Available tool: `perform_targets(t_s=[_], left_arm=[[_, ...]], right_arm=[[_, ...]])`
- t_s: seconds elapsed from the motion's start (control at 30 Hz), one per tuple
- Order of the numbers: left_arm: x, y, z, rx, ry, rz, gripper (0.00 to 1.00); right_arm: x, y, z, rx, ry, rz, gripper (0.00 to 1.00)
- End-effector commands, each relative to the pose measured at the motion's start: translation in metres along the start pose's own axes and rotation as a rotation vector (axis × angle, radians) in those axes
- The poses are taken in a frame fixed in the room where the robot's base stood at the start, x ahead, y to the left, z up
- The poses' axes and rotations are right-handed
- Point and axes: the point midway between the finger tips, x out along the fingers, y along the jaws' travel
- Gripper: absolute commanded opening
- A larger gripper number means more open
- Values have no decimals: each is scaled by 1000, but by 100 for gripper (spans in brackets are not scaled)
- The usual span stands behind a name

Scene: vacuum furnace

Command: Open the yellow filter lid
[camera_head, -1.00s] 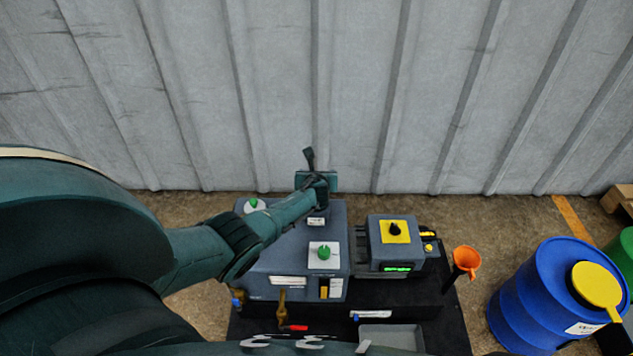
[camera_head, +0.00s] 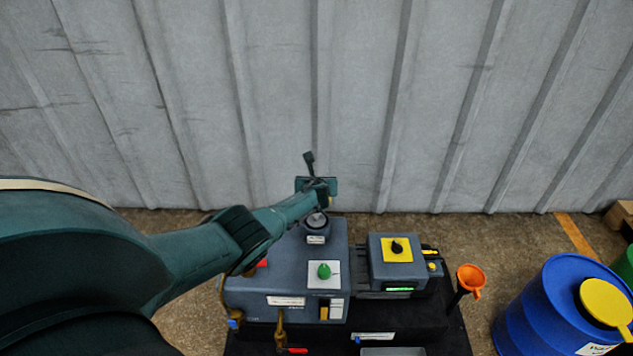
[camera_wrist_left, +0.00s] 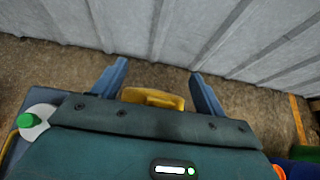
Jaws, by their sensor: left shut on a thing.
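My left gripper (camera_head: 318,188) is above the back of the grey-blue pump unit (camera_head: 255,285). In the left wrist view, its two blue fingers (camera_wrist_left: 157,88) stand on either side of the yellow filter lid (camera_wrist_left: 153,97), and it is shut on it. In the head view only a sliver of yellow shows beside the gripper. Just below it, the round filter housing (camera_head: 317,235) shows a dark ring-shaped top, apart from the gripper. The lid's underside is hidden. My right gripper is not in view.
A green knob (camera_head: 324,270) sits on the pump unit. To its right is a control box (camera_head: 393,270) with a black knob on yellow. An orange funnel (camera_head: 471,277) and a blue drum (camera_head: 535,310) stand further right. A corrugated wall rises close behind.

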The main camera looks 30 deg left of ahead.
Motion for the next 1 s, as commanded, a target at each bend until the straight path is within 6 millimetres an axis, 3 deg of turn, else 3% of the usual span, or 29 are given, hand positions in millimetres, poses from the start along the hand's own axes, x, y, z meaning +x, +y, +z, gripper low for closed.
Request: perform_targets(t_s=[0.9,0.93,1.0], left_arm=[[0,0,2,2,-4,-1,32],[0,0,2,2,-4,-1,73],[0,0,2,2,-3,-1,79]], right_arm=[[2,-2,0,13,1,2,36],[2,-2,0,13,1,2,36],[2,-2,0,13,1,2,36]])
